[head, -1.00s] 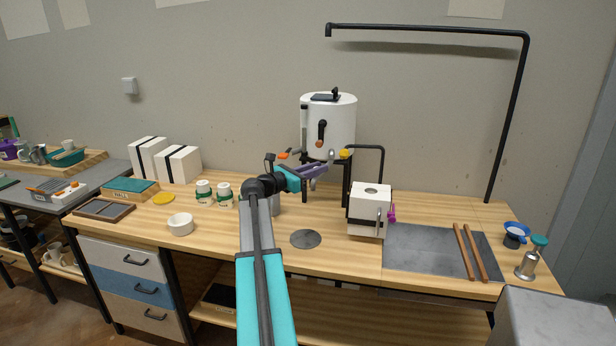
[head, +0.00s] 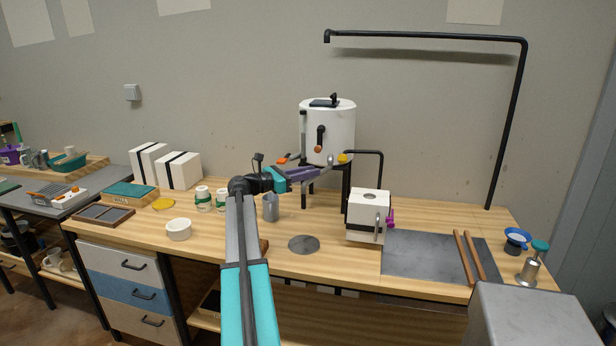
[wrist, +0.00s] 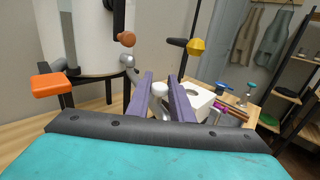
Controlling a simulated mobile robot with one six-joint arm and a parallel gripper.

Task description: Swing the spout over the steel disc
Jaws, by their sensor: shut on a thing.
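The spout (wrist: 135,74) is a short grey metal tube low on the front of the white urn (head: 327,120). In the wrist view it runs into my gripper (wrist: 160,80), whose purple fingers are shut on it. A pale round end (wrist: 160,89) shows between the fingers. In the head view my gripper (head: 328,165) is just below the urn, and the fingers partly hide the spout. The steel disc (head: 303,244) lies flat on the bench, nearer than the urn. The spout is still behind the disc, close to the urn.
A grey pitcher (head: 270,208) stands left of the disc. A white box (head: 367,216) with a purple handle stands to the right. Bare wood surrounds the disc.

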